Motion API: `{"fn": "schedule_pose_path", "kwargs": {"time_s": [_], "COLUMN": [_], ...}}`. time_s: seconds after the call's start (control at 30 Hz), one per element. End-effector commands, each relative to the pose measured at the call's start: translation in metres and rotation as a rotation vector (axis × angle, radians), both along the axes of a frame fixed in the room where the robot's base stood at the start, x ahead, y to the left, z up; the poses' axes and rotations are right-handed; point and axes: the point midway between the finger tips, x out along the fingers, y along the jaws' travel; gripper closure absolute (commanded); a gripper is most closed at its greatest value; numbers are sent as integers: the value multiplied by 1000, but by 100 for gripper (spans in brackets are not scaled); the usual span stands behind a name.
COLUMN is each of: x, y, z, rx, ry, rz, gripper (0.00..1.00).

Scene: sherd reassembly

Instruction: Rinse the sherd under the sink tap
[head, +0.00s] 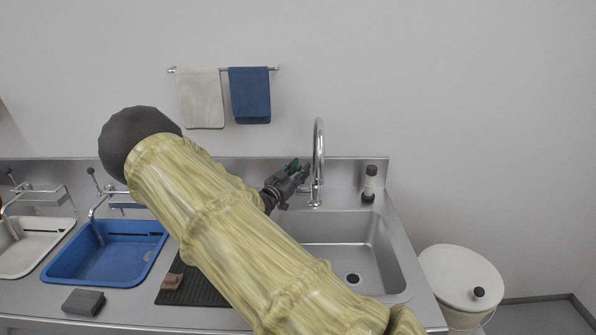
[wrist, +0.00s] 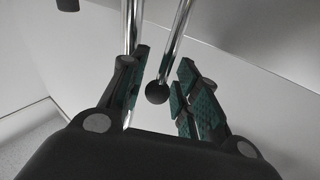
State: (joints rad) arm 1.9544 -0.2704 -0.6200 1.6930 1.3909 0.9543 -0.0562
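The sink tap (head: 319,150) is a tall chrome gooseneck behind the steel sink (head: 340,243). No running water is visible. My gripper (head: 300,170) is up beside the tap, on its left. In the wrist view my gripper (wrist: 163,88) is open, with green-padded fingers apart and nothing held. A black ball knob (wrist: 157,93) on a chrome rod shows in the gap between the fingers; I cannot tell if it touches either one. A small brown piece (head: 172,281), possibly the sherd, lies on the black ribbed mat (head: 200,292) left of the sink. My arm hides part of the mat and sink.
A blue basin (head: 60,265) and a white basin (head: 12,264) sit to the left. A dark grey block (head: 83,302) lies at the counter's front. A dark bottle (head: 370,184) stands right of the tap. A lidded white bin (head: 462,277) stands right of the counter.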

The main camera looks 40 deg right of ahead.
Motion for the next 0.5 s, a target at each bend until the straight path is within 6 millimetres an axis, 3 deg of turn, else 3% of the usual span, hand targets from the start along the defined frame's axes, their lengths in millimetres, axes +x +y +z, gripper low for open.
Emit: {"fn": "schedule_pose_path", "kwargs": {"time_s": [0.17,0.5], "x": [-4,-23], "y": [16,74], "z": [-3,-7], "rx": [3,-1], "ry": [1,-1], "rz": [2,4], "gripper": [69,69]}}
